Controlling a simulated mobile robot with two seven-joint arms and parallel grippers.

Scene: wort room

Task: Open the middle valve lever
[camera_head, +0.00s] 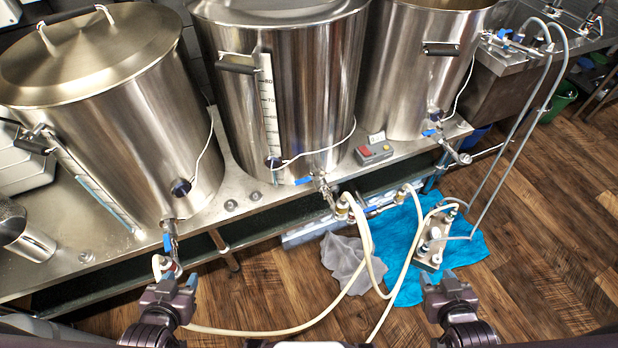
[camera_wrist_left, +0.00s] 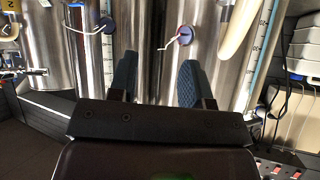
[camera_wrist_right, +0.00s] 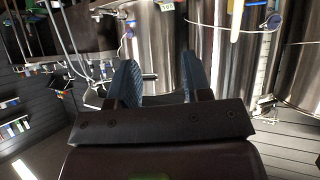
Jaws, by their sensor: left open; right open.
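Three steel kettles stand in a row in the head view. The middle kettle (camera_head: 300,90) has a valve at its base with a blue lever (camera_head: 304,180). The left kettle's valve has a blue lever (camera_head: 168,243), and the right kettle's valve has one too (camera_head: 430,132). My left gripper (camera_head: 180,281) is open and empty, low at the left, just below the left kettle's valve hose. My right gripper (camera_head: 437,278) is open and empty, low at the right, near the pump. Both are well apart from the middle lever. Open fingers show in the left wrist view (camera_wrist_left: 156,82) and right wrist view (camera_wrist_right: 160,80).
The kettles stand on a steel bench (camera_head: 240,205). A control box (camera_head: 374,152) with a red button sits beside the middle valve. Pale hoses (camera_head: 372,262) run down to the floor. A pump (camera_head: 434,245) stands on a blue cloth (camera_head: 408,285); a grey cloth (camera_head: 345,262) lies beside it.

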